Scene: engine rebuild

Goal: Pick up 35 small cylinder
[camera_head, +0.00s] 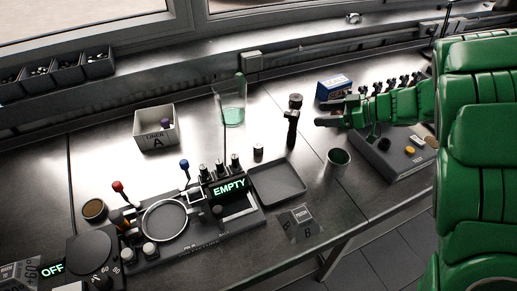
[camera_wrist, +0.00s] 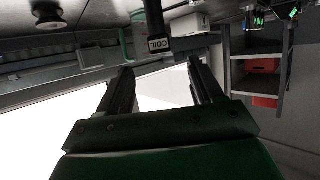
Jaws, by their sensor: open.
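A small dark cylinder (camera_head: 258,150) stands upright on the bench, left of the tall black tool. Several more small dark cylinders (camera_head: 220,168) stand in a row on the fixture behind the EMPTY display. I cannot read a 35 on any of them. My gripper (camera_head: 326,113) is at the right, above the bench, pointing left, with its fingers apart and nothing between them. It is well to the right of the lone cylinder. In the wrist view my gripper (camera_wrist: 160,70) is also open and empty. No small cylinder is clear there.
The tall black tool (camera_head: 292,122) stands between my gripper and the lone cylinder.

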